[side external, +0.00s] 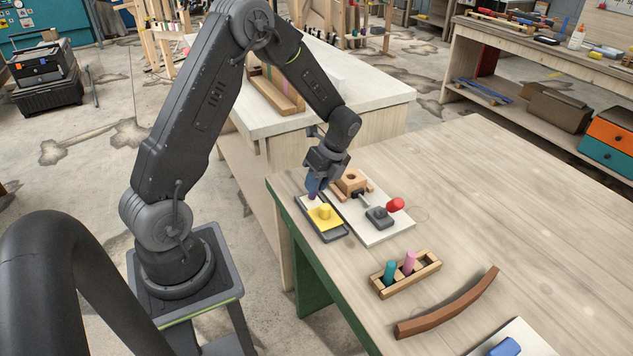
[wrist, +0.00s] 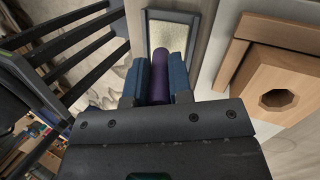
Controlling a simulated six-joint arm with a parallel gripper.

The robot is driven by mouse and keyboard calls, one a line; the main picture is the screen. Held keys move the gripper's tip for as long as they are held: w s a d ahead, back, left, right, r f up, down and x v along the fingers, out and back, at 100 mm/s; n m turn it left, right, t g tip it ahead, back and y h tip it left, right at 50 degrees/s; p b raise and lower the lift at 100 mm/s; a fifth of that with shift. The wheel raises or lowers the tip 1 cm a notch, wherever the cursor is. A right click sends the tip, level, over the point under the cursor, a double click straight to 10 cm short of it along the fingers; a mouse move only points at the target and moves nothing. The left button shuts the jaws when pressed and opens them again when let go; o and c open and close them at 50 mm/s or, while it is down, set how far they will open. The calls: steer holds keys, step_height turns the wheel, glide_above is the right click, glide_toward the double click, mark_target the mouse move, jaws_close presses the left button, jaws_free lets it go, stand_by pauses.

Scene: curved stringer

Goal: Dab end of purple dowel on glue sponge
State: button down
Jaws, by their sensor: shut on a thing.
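My gripper (side external: 314,182) is shut on the purple dowel (side external: 311,195), which points down over the far end of a dark shallow tray (side external: 335,236). In the wrist view the purple dowel (wrist: 160,78) sits between the blue finger pads of my gripper (wrist: 154,82). Its free end overlaps the near part of a pale, dark-framed pad (wrist: 170,35), apparently the glue sponge. I cannot tell whether the dowel touches it.
Right of the tray, a white board holds a wooden block with a hole (side external: 352,181) and a red-knobbed clamp (side external: 381,215). A wooden rack (side external: 420,277) holds teal and pink dowels. A curved brown stringer (side external: 446,305) lies nearer. The table's right side is clear.

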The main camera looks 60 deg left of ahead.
steer(key=shift+f, duration=0.55)
stand_by(0.7)
steer(key=shift+r, duration=3.55)
